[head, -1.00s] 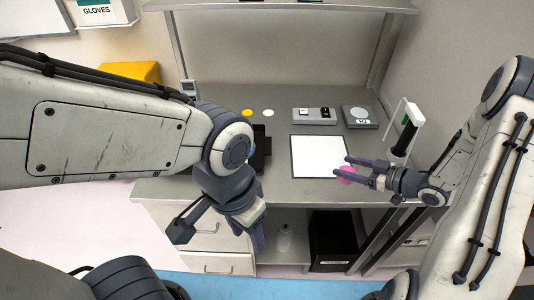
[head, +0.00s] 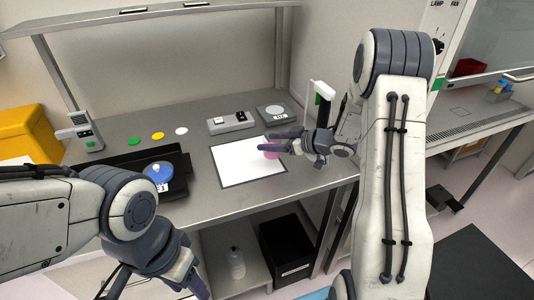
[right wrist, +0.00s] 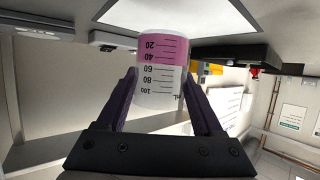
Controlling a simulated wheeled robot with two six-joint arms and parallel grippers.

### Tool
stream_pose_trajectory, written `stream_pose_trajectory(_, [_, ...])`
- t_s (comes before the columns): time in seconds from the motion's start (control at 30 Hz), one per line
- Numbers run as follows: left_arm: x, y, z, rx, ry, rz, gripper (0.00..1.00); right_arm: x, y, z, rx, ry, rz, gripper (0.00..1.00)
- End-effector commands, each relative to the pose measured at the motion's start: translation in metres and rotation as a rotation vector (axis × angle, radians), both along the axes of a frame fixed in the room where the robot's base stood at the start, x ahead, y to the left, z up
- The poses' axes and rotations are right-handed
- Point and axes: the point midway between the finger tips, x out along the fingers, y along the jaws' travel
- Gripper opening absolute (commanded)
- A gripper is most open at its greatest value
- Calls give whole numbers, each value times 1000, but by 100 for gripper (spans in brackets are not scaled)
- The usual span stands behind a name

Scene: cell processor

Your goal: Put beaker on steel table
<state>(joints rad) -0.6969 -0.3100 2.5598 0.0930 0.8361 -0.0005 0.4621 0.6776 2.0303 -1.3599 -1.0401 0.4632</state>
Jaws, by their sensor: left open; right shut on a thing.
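The beaker (head: 271,150) holds pink liquid and shows at the right part of the white pad in the head view. My right gripper (head: 280,142) is shut on it. In the right wrist view the beaker (right wrist: 160,72) sits between both fingers, with its printed scale upside down in the picture. I cannot tell whether its base touches the pad. The grey metal-topped table (head: 206,202) lies below, with the white pad (head: 240,170) on it. My left gripper (head: 155,284) is open and empty at the bottom of the head view, in front of the table.
A black tray (head: 110,160) with a blue-topped item (head: 159,172) is at the table's left. Two small devices (head: 230,122) (head: 273,112) and coloured discs (head: 157,136) stand behind the pad. A hood bench (head: 465,115) is at the right. A black bin (head: 287,252) stands below.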

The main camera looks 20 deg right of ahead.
Motion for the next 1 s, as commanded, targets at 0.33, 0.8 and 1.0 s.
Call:
stream_pose_trajectory(0.33, [0, 0, 0, 0, 0, 0, 50, 0, 0, -40, 0, 0, 0, 0])
stream_pose_trajectory(0.8, [0, 0, -1, 0, 0, 0, 50, 0, 0, -44, -1, -1, 1, 98])
stream_pose_trajectory(1.0, [0, 0, -1, 0, 0, 0, 50, 0, 0, -44, -1, -1, 1, 98])
